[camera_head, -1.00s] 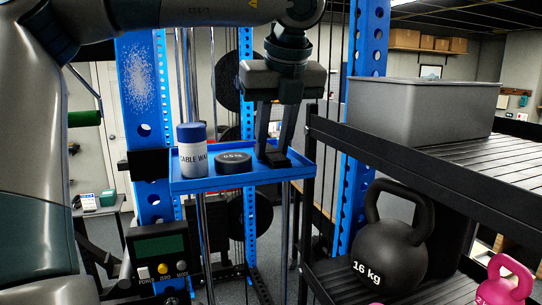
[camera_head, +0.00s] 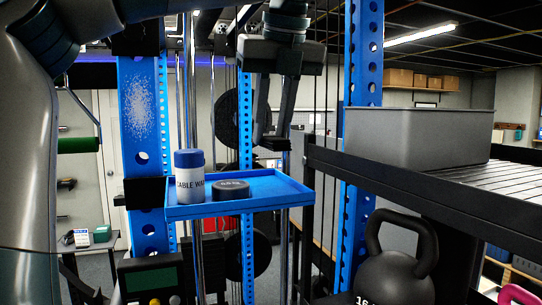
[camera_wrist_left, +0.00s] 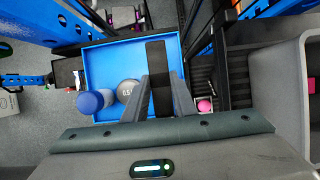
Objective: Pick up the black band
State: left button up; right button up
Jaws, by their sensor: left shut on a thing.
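My left gripper (camera_head: 271,139) comes down from the top of the head view, above the right back of the blue tray (camera_head: 240,206). It is shut on the black band (camera_wrist_left: 157,62), a flat dark strip between the fingertips in the left wrist view. The band is clear of the tray in the head view, where only a small dark edge of it shows. My right gripper is in neither view.
A white bottle with a blue cap (camera_head: 189,176) and a round black weight (camera_head: 231,190) stand on the tray's left part. A black shelf at right holds a grey bin (camera_head: 420,137) and a black kettlebell (camera_head: 398,262). A blue rack post (camera_head: 146,140) stands at left.

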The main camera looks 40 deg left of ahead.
pick_arm(q)
jog(key=shift+w+r, duration=0.1)
jog(key=shift+r, duration=1)
